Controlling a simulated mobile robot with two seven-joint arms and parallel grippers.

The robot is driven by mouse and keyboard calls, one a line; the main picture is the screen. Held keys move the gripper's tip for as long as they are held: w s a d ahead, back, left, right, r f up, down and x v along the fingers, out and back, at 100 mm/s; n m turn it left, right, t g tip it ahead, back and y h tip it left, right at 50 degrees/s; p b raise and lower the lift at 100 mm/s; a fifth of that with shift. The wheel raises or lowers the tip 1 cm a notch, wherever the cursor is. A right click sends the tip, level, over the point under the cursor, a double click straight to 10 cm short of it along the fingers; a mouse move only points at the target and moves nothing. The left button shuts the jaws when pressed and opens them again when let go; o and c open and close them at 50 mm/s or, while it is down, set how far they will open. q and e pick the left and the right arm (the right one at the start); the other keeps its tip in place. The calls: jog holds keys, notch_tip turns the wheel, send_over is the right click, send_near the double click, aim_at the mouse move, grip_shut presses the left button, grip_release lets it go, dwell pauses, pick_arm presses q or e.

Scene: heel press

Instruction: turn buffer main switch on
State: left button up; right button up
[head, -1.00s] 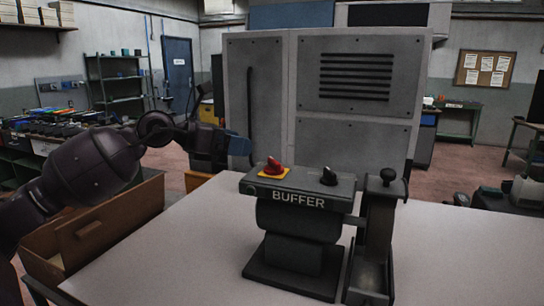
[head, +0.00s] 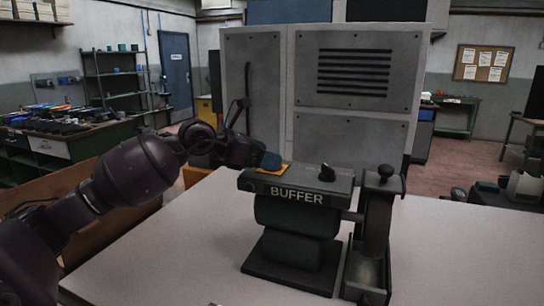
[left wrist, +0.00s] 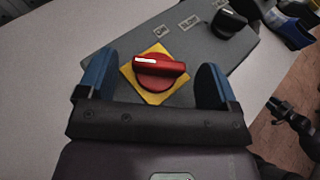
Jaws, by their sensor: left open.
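The buffer (head: 298,197) stands on the table, with a dark control box lettered BUFFER on top. Its red rotary switch (left wrist: 160,71) sits on a yellow square plate (left wrist: 147,92) in the left wrist view. The white mark on the red knob lies toward its left end. In the head view the red knob is hidden behind my gripper, and only some of the yellow plate (head: 284,167) shows. My left gripper (left wrist: 155,82) is open, its blue fingers on either side of the red knob with gaps on both sides.
A black knob (head: 326,173) sits on the same box, right of the red switch. A grey cabinet (head: 355,130) rises behind. The light table top (head: 170,250) is clear at the left front.

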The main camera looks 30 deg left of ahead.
pick_arm(q)
jog(key=shift+x, duration=1.2)
pick_arm(e)
jog(key=shift+w+r, duration=0.1)
jog(key=shift+r, duration=0.1)
jog(key=shift+w, duration=0.1)
